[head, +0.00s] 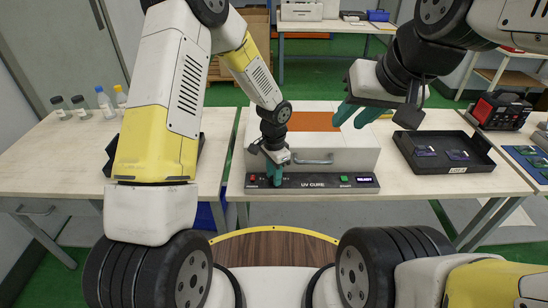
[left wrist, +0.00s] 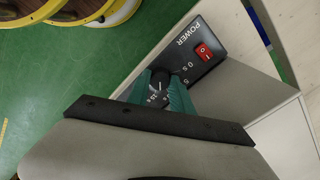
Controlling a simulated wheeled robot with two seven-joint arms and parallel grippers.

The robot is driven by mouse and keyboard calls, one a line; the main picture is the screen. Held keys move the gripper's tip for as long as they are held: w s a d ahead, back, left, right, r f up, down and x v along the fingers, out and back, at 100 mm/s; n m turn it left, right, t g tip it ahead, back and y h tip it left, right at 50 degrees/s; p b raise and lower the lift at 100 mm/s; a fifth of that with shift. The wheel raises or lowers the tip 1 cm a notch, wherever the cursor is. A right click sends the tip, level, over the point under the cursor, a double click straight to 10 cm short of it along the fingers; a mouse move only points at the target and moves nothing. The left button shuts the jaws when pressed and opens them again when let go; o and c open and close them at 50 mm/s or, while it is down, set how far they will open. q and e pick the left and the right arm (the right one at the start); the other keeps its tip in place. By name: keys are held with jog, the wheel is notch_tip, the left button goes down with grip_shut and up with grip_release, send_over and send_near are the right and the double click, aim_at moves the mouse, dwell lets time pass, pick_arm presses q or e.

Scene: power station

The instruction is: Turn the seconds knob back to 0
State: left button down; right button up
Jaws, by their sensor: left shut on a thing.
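The UV cure box (head: 345,150) is white, with an orange panel on top and a handle in front. Its dark front panel (head: 320,182) carries a red power switch, a green button and a small lit display. My left gripper (head: 273,177) points down at the left part of this panel. In the left wrist view its teal fingers are shut on the black seconds knob (left wrist: 159,82), beside the "0 s" and "5" marks; the fingers partly hide the dial, so its setting cannot be read. My right gripper (head: 357,115) is open and empty above the box's right side.
The red power switch (left wrist: 203,51) sits close to the knob. A black tray (head: 443,152) with small dark parts lies right of the box. Bottles (head: 104,103) stand at the far left of the table. The tabletop just right of the front panel is clear.

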pick_arm(q)
jog(key=shift+n, duration=2.2)
jog(key=c, duration=1.1)
grip_release()
jog(key=shift+c, duration=0.2)
jog(key=shift+r, duration=3.95)
